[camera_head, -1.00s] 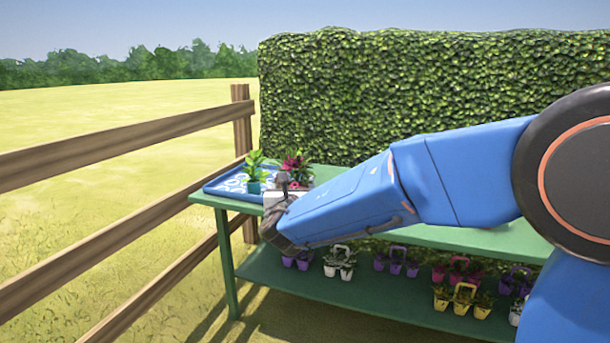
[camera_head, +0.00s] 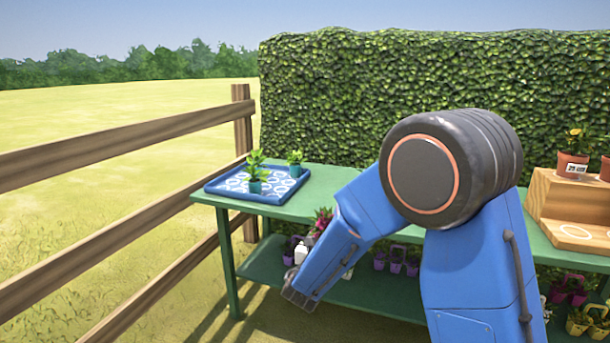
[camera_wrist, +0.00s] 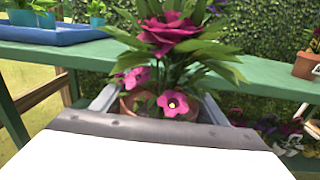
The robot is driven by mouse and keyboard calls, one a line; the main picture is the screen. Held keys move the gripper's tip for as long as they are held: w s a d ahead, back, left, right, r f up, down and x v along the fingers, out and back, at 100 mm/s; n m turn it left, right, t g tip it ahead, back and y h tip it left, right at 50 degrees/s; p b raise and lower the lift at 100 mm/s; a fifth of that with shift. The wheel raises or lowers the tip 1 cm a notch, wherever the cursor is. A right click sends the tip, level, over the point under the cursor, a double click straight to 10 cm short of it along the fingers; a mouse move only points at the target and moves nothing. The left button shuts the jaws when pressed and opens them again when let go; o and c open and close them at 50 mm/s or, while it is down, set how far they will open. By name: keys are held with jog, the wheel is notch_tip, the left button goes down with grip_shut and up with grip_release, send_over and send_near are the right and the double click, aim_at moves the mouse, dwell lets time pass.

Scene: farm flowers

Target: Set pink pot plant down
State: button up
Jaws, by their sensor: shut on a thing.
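The pink pot plant (camera_wrist: 172,60) fills the middle of the wrist view, with magenta blooms, green leaves and a terracotta pot (camera_wrist: 135,104). My gripper (camera_wrist: 155,105) is shut on the pot, one grey finger on each side, and the plant looks upright. In the head view, the pink blooms (camera_head: 322,221) show in front of the green table's front edge, beside my blue arm. My gripper and the pot are mostly hidden there by the arm.
A blue tray (camera_head: 222,189) with white rings holds plants in teal pots (camera_head: 254,187) at the table's left end. The green tabletop (camera_head: 335,178) is clear right of it. A wooden step stand (camera_head: 545,195) bears terracotta pots at right. Small potted flowers (camera_head: 395,262) line the lower shelf.

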jog(key=w+d+f+m+g+h, duration=0.1)
jog(key=d+f+m+g+h, duration=0.15)
jog(key=d+f, duration=0.7)
jog(key=w+d+f+m+g+h, duration=0.1)
jog(key=d+f+m+h, duration=0.3)
jog(key=f, duration=1.1)
jog(key=w+d+f+g+h, duration=0.1)
jog(key=d+f+g+h, duration=0.1)
jog(key=d+f, duration=0.8)
jog(key=w+a+r+n+t+y, duration=0.2)
jog(key=r+n+t+y, duration=0.3)
jog(key=r, duration=1)
jog(key=shift+w+a+n+t+y, duration=0.15)
jog(key=shift+w+n+t+y, duration=0.45)
jog(key=shift+y, duration=1.45)
jog(key=shift+n+g, duration=0.25)
jog(key=shift+n, duration=0.1)
